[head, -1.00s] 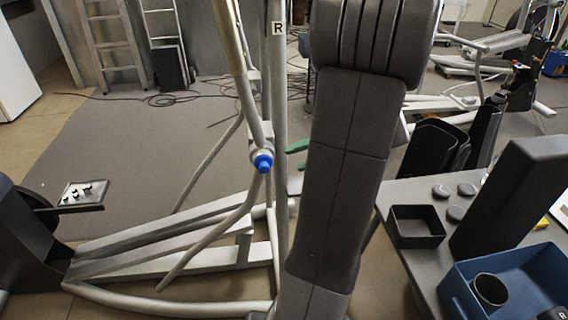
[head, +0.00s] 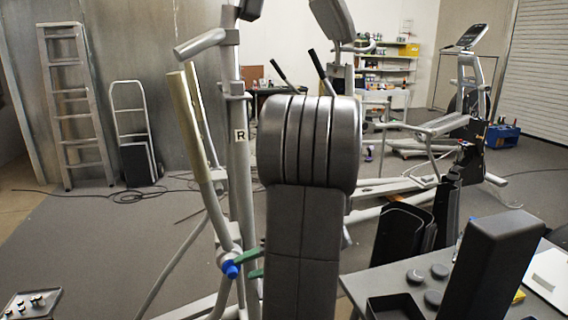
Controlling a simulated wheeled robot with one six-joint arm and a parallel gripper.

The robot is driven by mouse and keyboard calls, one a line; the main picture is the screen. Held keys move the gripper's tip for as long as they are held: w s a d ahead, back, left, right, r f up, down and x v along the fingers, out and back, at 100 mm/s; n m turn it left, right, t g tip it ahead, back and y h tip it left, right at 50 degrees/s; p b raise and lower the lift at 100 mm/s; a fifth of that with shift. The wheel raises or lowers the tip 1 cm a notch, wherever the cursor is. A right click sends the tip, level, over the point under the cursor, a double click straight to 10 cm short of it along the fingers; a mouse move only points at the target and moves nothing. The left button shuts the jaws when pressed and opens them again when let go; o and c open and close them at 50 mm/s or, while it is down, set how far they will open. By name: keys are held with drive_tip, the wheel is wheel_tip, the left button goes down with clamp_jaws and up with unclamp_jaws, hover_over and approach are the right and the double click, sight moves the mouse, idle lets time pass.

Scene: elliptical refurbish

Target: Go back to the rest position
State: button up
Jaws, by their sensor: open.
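An elliptical machine's upright post (head: 240,165), marked R, stands just left of the arm. A blue knob (head: 231,269) sits at a joint low on this machine. A narrow green piece (head: 250,252) lies close beside the knob, partly cut off by the arm; I cannot tell what it belongs to.
A grey table (head: 405,270) with round dark pieces (head: 433,298) and a tall dark block (head: 492,262) stands at the lower right. A small tray (head: 35,303) is at lower left. Ladder (head: 75,105), hand truck (head: 132,130) and another machine (head: 470,105) stand behind. Left floor is mostly open, with cables.

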sight(237, 271)
drive_tip(key=p+x, duration=0.1)
drive_tip(key=x, duration=0.6)
drive_tip(key=shift+a, duration=0.15)
drive_tip(key=shift+s, duration=0.15)
drive_tip(key=shift+w+d+r, duration=0.2)
drive_tip(key=shift+d, duration=0.4)
drive_tip(key=w+b+v, duration=0.1)
drive_tip(key=b+v, duration=0.1)
drive_tip(key=v, duration=1.1)
drive_tip(key=x, duration=0.4)
drive_tip(key=p+x, duration=0.1)
drive_tip(key=x, duration=0.4)
drive_tip(key=s+x, duration=0.1)
drive_tip(key=x, duration=0.3)
drive_tip(key=shift+s+a+p, duration=0.1)
drive_tip(key=shift+a+p, duration=0.1)
drive_tip(key=shift+p, duration=0.2)
drive_tip(key=shift+s+f+p, duration=0.2)
drive_tip(key=shift+s+p, duration=0.15)
drive_tip(key=shift+s, duration=0.4)
drive_tip(key=shift+s+f+p, duration=0.15)
drive_tip(key=shift+s+p, duration=0.15)
drive_tip(key=shift+s, duration=0.5)
